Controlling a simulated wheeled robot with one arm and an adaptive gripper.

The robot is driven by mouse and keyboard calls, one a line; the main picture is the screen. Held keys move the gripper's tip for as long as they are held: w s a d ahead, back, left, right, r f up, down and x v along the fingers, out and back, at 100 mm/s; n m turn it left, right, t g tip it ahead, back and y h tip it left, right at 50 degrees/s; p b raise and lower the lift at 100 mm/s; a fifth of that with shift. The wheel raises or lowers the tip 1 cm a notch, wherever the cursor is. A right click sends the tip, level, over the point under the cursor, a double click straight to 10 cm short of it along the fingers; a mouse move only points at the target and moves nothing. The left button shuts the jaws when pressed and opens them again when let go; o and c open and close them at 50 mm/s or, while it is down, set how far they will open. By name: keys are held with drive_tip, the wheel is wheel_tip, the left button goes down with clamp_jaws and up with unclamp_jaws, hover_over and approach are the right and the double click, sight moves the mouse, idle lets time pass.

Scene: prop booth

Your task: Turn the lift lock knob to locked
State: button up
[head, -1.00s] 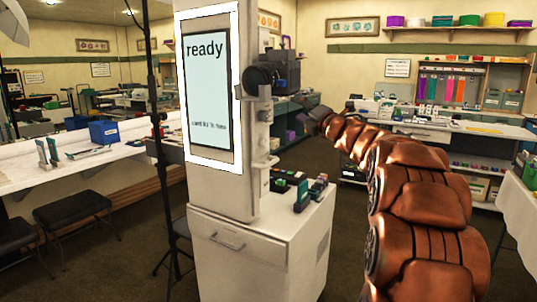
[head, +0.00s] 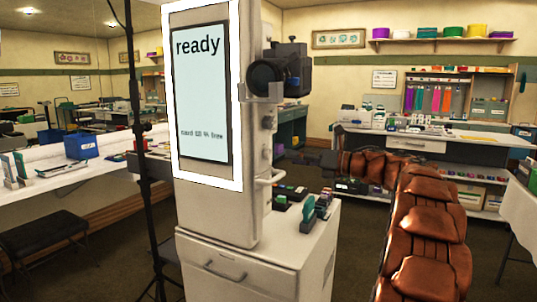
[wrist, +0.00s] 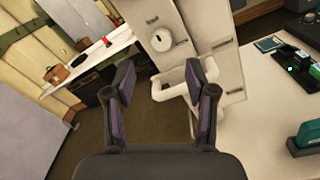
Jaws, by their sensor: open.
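A round pale knob (wrist: 161,41) with a small dark mark sits on the side of the white machine column (wrist: 190,30), in the upper middle of the wrist view. Small dark labels lie around it, too small to read. A white bar handle (wrist: 176,88) stands out from the column below the knob; it also shows in the head view (head: 270,180). My gripper (wrist: 163,80) is open and empty, its purple-padded fingers apart, short of the knob, with the handle in line between them.
The column stands on a white cabinet (head: 300,245) whose top holds several small dark and green items (head: 315,207). A screen reading "ready" (head: 203,90) faces front. A black camera-like device (head: 275,75) juts out above. A thin black stand (head: 140,150) is at the left.

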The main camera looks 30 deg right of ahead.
sight(270, 154)
drive_tip(key=shift+x, duration=3.6)
drive_tip(key=shift+w+d, duration=0.1)
drive_tip(key=shift+d, duration=0.05)
clamp_jaws()
